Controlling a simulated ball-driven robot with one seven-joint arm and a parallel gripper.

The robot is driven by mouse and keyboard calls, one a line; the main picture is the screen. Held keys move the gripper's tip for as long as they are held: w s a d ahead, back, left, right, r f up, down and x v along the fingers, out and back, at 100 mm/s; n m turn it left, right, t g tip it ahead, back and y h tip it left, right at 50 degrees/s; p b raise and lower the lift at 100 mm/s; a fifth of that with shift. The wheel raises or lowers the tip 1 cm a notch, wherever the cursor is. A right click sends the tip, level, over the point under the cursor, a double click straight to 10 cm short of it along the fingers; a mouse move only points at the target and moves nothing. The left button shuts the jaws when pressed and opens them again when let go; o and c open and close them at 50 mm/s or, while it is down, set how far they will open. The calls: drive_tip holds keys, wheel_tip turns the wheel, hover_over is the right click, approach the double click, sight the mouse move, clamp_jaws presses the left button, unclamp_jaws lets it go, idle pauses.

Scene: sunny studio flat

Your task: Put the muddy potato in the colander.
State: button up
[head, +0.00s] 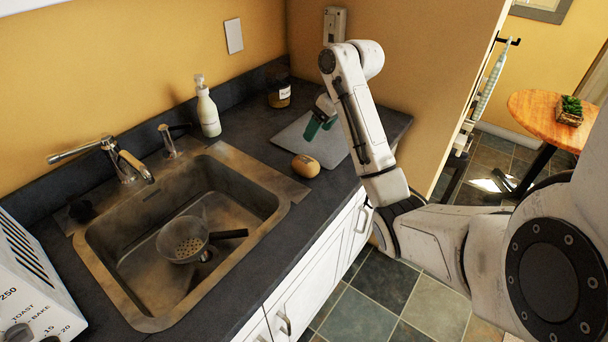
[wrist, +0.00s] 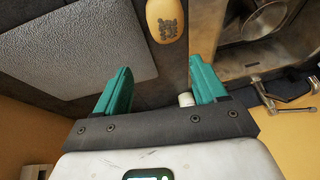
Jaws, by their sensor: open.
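The muddy potato (head: 305,166) is tan with a dark patch and lies on the dark counter, between the sink and the grey board. It also shows at the top of the wrist view (wrist: 166,20), beyond my fingertips. The colander (head: 185,239) is a round perforated bowl with a dark handle, resting inside the sink; part of it shows in the wrist view (wrist: 268,14). My gripper (head: 318,122) has green fingers and is over the board, behind the potato. In the wrist view my gripper (wrist: 157,72) is open and empty, apart from the potato.
The metal sink (head: 262,170) is set into the counter, with a faucet (head: 128,165) behind it. A soap bottle (head: 208,112) and a dark jar (head: 279,94) stand along the wall. The grey board (head: 328,151) lies flat under my gripper. A white toaster oven (head: 35,285) stands at left.

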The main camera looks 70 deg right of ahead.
sight(308, 160)
drive_tip(key=shift+y, duration=0.4)
drive_tip(key=f+b, duration=0.1)
drive_tip(key=a+f, duration=0.1)
drive_tip(key=f+b, duration=0.1)
drive_tip(key=f, duration=0.1)
drive_tip(key=shift+s+a+b, duration=0.1)
drive_tip(key=shift+a+b, duration=0.2)
drive_tip(key=shift+a, duration=0.1)
drive_tip(key=shift+d+p+x, duration=0.15)
drive_tip(key=shift+p+x, duration=0.15)
drive_tip(key=shift+x, duration=1.7)
drive_tip(key=shift+d+p+x, duration=0.1)
drive_tip(key=shift+p+x, duration=0.2)
drive_tip(key=shift+x, duration=1.75)
drive_tip(key=shift+s, duration=0.15)
drive_tip(key=shift+c, duration=0.4)
drive_tip(key=c, duration=0.9)
drive_tip(key=shift+c, duration=0.2)
